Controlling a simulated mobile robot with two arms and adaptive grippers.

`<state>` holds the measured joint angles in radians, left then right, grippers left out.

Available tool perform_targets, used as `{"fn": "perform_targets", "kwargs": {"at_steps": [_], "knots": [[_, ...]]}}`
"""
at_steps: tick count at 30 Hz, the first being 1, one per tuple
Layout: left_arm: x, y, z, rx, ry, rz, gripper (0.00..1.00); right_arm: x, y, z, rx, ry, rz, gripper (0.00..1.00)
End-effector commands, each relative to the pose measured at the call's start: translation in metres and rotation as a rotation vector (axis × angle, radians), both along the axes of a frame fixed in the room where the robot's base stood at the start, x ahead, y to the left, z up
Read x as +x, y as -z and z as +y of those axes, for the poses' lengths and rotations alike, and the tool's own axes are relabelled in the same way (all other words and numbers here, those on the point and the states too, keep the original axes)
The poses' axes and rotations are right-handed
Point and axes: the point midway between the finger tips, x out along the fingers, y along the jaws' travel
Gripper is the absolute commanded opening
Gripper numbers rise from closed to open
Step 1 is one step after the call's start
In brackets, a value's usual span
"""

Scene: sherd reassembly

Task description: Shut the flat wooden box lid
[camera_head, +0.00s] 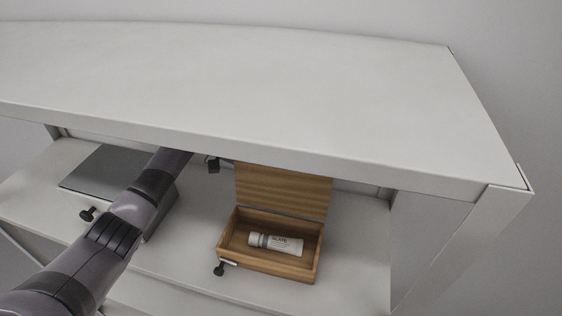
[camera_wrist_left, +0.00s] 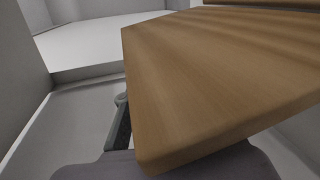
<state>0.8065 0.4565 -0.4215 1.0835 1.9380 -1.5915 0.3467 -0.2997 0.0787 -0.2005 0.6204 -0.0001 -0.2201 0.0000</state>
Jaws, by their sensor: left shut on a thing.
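The flat wooden box (camera_head: 268,267) stands on the shelf under the white top, with its lid (camera_head: 283,190) raised upright at the back. A white tube labelled as glue (camera_head: 277,244) lies inside the box. My left arm reaches in from the left, and the white top hides most of its hand in the head view. In the left wrist view the lid (camera_wrist_left: 210,80) fills much of the picture, close to the camera. My left gripper (camera_wrist_left: 122,118) is shut on the lid's edge; one dark finger shows beside it. My right gripper is in neither view.
The white top (camera_head: 250,85) overhangs the shelf (camera_head: 180,250) and limits room above the lid. A grey box (camera_head: 98,170) with a dark knob stands at the left, partly behind my arm. A dark knob (camera_head: 220,268) sits at the wooden box's front left corner. A side panel (camera_head: 425,240) closes the right.

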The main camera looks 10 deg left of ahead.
Motion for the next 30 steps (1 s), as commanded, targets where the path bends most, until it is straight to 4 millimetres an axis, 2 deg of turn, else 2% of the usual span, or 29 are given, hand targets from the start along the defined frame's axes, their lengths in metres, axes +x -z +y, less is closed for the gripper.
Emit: {"fn": "perform_targets", "kwargs": {"at_steps": [8,18,30], "knots": [[-0.023,-0.006,0.001,-0.004,-0.001,-0.203,0.0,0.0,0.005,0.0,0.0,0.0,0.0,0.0],[-0.048,-0.01,0.003,-0.012,-0.002,-0.426,0.0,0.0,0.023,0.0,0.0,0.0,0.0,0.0],[-0.059,-0.014,0.003,-0.017,-0.002,-0.527,0.0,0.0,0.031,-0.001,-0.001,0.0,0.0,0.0]]}}
